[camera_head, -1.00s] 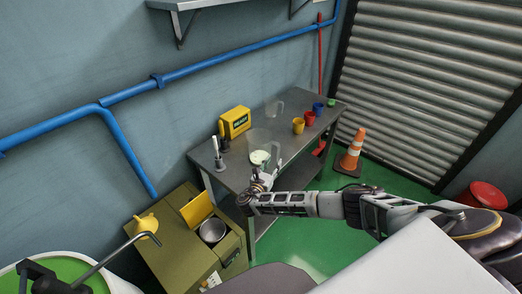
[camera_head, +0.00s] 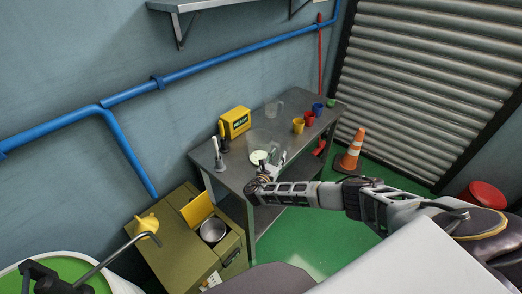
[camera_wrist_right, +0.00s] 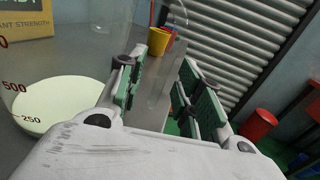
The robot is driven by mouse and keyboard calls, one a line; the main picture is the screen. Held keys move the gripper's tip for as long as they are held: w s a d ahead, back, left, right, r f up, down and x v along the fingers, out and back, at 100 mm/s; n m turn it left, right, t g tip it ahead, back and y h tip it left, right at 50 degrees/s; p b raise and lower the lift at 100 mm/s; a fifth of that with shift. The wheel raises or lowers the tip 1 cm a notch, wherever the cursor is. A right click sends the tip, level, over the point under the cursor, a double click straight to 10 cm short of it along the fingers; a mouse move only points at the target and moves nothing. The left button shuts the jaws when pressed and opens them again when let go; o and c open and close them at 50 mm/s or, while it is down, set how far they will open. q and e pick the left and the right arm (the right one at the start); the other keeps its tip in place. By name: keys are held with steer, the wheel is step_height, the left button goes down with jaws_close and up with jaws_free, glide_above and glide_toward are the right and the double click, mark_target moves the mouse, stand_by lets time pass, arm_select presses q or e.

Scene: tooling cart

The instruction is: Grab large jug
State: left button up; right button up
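The large jug (camera_head: 259,138) is clear and stands upright on the grey metal table, with pale green liquid at its bottom. In the right wrist view the jug (camera_wrist_right: 60,75) fills the left side, with 250 and 500 marks. My right gripper (camera_head: 279,156) is at the jug's right side, low over the table's front edge. In the right wrist view its green-padded fingers (camera_wrist_right: 165,98) are apart, with the clear handle (camera_wrist_right: 163,75) showing between them. I cannot tell whether a finger touches it.
On the table (camera_head: 233,174) stand a yellow box (camera_head: 235,122), another clear jug (camera_head: 274,108), and yellow (camera_head: 298,125), red (camera_head: 309,118) and blue (camera_head: 318,108) cups. Bottles (camera_head: 219,158) stand at the left end. An orange cone (camera_head: 352,152) stands on the floor to the right.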

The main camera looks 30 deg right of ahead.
steer(key=shift+w+d, duration=0.2)
steer(key=shift+d, duration=0.05)
stand_by(0.3)
jaws_close()
